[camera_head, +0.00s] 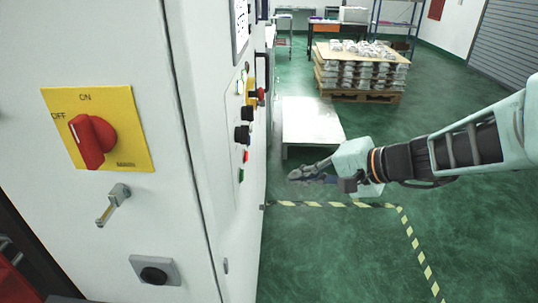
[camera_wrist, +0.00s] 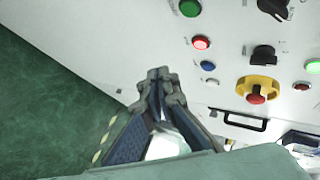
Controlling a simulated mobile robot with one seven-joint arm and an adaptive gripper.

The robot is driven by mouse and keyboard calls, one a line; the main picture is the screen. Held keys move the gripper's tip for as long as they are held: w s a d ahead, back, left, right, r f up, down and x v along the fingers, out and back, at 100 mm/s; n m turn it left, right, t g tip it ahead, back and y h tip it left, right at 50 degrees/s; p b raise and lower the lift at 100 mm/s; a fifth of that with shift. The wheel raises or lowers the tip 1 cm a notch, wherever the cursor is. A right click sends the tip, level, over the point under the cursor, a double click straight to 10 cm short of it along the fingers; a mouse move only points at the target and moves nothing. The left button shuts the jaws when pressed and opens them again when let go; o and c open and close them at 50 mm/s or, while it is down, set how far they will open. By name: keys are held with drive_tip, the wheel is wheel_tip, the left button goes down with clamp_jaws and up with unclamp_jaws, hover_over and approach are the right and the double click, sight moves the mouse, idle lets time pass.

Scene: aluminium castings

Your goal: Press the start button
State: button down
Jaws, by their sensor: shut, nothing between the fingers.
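The control panel (camera_head: 229,160) is on the side of a white cabinet at the left of the head view. A green button (camera_wrist: 190,8) is at the top edge of the wrist view; a green button low on the panel also shows in the head view (camera_head: 241,175). Another green button (camera_wrist: 312,66) is at the wrist view's right edge. Labels are too small to read, so I cannot tell which is start. My gripper (camera_head: 293,177) is shut and empty, apart from the panel, to its right. Its fingertips (camera_wrist: 160,78) are below the buttons in the wrist view.
Near the green button are a lit red button (camera_wrist: 201,43), a blue button (camera_wrist: 207,66), black knobs (camera_wrist: 263,55) and a yellow-based red emergency stop (camera_wrist: 257,90). A red main switch (camera_head: 92,140) is on the cabinet front.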

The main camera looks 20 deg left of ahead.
sight(241, 175)
drive_tip(key=s+a, duration=0.2)
drive_tip(key=a, duration=0.6)
drive_tip(key=shift+a, duration=0.25)
drive_tip(key=shift+a+b, duration=0.15)
drive_tip(key=shift+b, duration=0.2)
idle(1.0)
drive_tip(key=shift+s+a, duration=0.1)
drive_tip(key=shift+a, duration=0.15)
